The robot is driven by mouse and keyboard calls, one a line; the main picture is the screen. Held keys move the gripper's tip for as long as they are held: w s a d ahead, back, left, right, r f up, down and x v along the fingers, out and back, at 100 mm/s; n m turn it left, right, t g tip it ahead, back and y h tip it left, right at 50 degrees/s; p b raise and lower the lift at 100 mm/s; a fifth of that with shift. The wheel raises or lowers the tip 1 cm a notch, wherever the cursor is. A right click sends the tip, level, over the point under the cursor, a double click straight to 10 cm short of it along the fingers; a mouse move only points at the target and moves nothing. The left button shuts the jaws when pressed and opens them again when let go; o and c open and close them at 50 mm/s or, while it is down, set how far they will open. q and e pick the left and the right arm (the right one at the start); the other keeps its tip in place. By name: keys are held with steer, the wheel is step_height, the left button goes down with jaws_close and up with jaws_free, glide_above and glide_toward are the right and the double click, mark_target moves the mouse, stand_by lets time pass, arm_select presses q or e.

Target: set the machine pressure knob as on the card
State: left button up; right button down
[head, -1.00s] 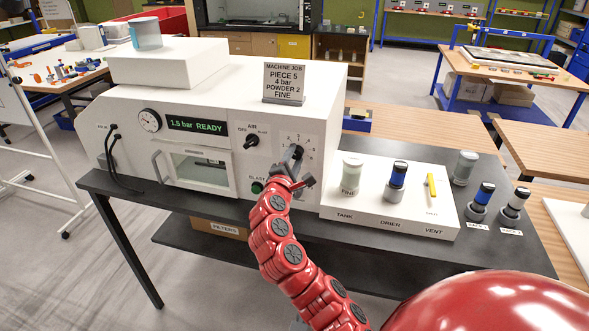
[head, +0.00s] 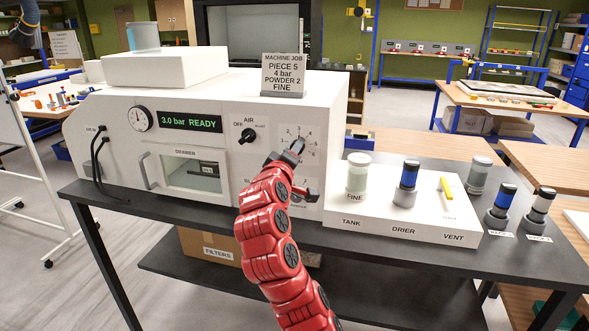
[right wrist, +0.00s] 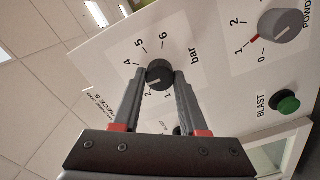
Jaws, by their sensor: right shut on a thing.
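The job card (head: 289,75) stands on top of the white machine (head: 225,100) and reads piece 5, 4 bar, powder 2, fine. The display (head: 190,121) reads 3.0 bar READY, beside a round gauge (head: 140,118). The pressure knob (head: 297,146) is dark and sits on a numbered dial on the machine's front. My right gripper (right wrist: 160,80) is shut on this knob, one finger on each side. In the head view my right gripper (head: 286,157) partly covers the dial. My left gripper is not in view.
The air switch (head: 249,135) is left of the dial. The powder knob (right wrist: 282,25) and green blast button (right wrist: 287,104) are close by in the right wrist view. A white stand (head: 400,224) with a FINE jar (head: 358,176) is on the right.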

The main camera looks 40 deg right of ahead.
steer(key=shift+f+m+b, duration=0.15)
steer(key=shift+m+b, duration=3.55)
steer(key=shift+b, duration=1)
steer(key=shift+c, duration=2.2)
jaws_free()
steer(key=b+v, duration=0.1)
steer(key=v, duration=1.6)
steer(key=shift+s, duration=0.2)
steer(key=shift+a, duration=0.1)
